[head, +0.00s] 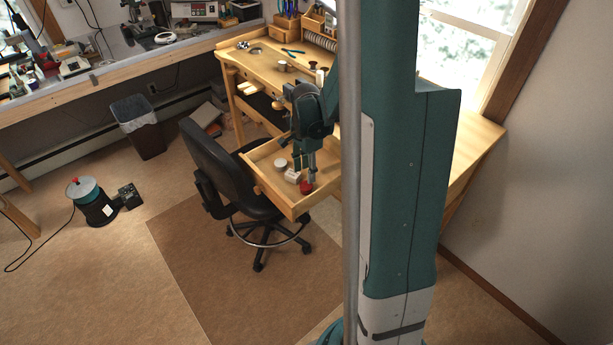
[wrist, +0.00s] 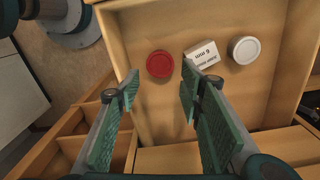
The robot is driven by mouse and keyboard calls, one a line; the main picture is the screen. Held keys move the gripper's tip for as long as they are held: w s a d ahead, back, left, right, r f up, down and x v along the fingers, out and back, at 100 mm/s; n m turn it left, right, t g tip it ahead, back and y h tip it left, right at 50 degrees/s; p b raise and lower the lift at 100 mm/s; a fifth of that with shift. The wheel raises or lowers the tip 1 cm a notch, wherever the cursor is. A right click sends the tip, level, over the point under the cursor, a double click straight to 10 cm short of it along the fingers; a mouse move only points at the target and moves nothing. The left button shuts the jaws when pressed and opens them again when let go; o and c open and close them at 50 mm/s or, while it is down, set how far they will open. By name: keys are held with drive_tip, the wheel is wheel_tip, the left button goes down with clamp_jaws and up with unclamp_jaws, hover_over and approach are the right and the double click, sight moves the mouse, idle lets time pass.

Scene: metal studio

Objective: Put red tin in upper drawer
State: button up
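A round red tin (head: 306,188) lies in a pulled-out wooden drawer (head: 263,184) of the workbench, near the drawer's front right corner in the head view. In the wrist view the red tin (wrist: 160,64) lies flat on the drawer floor (wrist: 225,95), beyond the fingertips. My gripper (head: 304,170) points down over the drawer, close to the tin. In the wrist view my gripper (wrist: 159,82) is open, its fingers wide apart with nothing between the pads. The exact height of the fingertips above the tin is hard to tell.
A white labelled box (wrist: 202,54) sits close beside the tin. A white round tin (wrist: 244,49) lies farther right. The drawer walls surround them. A black chair (head: 220,160) stands close to the drawer's left side. The bench top (head: 265,65) holds tools and small items.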

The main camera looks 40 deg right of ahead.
drive_tip(key=shift+r+p, duration=0.35)
drive_tip(key=shift+r, duration=2.1)
drive_tip(key=shift+r, duration=0.1)
drive_tip(key=s+a+r+n+t, duration=0.35)
drive_tip(key=a+r+n, duration=0.65)
drive_tip(key=a+r, duration=0.5)
drive_tip(key=s+a+r+n+t, duration=0.3)
drive_tip(key=s+a+r+n, duration=0.2)
drive_tip(key=s+a+n, duration=0.5)
drive_tip(key=shift+s+a+t, duration=0.3)
drive_tip(key=shift+a+t, duration=0.05)
drive_tip(key=shift+a, duration=1.7)
